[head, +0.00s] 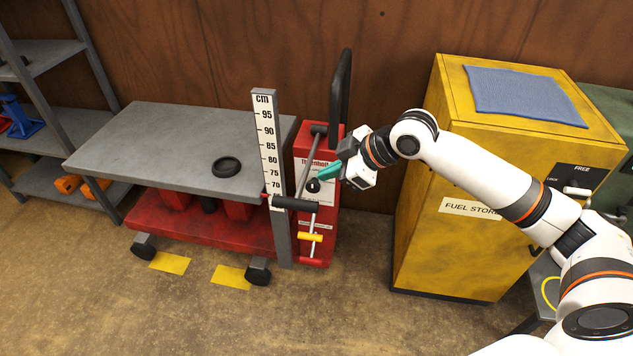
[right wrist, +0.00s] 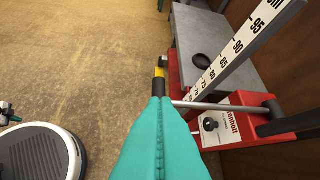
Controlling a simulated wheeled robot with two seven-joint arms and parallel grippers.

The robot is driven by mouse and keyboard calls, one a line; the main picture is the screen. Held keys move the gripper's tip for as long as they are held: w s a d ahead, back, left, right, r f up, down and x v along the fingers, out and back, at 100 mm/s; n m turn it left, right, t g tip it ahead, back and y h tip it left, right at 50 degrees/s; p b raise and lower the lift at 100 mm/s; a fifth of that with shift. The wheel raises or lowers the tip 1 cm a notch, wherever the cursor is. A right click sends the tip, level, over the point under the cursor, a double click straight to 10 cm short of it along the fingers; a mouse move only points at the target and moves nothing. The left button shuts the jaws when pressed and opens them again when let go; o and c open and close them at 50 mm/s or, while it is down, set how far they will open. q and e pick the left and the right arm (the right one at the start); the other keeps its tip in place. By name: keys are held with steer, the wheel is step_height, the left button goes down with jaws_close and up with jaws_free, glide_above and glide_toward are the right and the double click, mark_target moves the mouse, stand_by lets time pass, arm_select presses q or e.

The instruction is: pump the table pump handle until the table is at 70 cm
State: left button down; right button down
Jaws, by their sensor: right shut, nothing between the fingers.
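The lift table (head: 150,135) has a grey top and a red base. A white cm scale (head: 268,140) stands at its right corner. A small red mark sits a little below the 70 label, beside the black grip, so the exact height cannot be read. The pump handle (head: 309,163) is a grey rod running from the red pump housing (head: 325,215) down to a black grip (head: 293,203). The rod also shows in the right wrist view (right wrist: 230,105). My right gripper (head: 328,173), with teal fingers, is shut and empty, just right of the rod and apart from the grip. My left gripper is out of view.
A lever with a yellow sleeve (head: 311,237) hangs below the black grip. A black ring (head: 227,167) lies on the table top. A yellow fuel cabinet (head: 430,220) with a blue cloth (head: 525,95) stands right. Shelves (head: 50,150) are left. The front floor is clear.

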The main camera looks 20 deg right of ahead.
glide_above(292, 200)
steer(key=s+d, duration=0.2)
steer(key=s, duration=0.1)
step_height(292, 200, down, 6)
steer(key=f, duration=0.2)
steer(key=shift+w+a+f+p, duration=0.15)
steer(key=shift+w+f+p, duration=0.15)
steer(key=shift+w+f, duration=0.05)
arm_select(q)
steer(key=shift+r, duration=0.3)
arm_select(e)
steer(key=shift+w+f, duration=0.1)
steer(key=shift+f, duration=0.7)
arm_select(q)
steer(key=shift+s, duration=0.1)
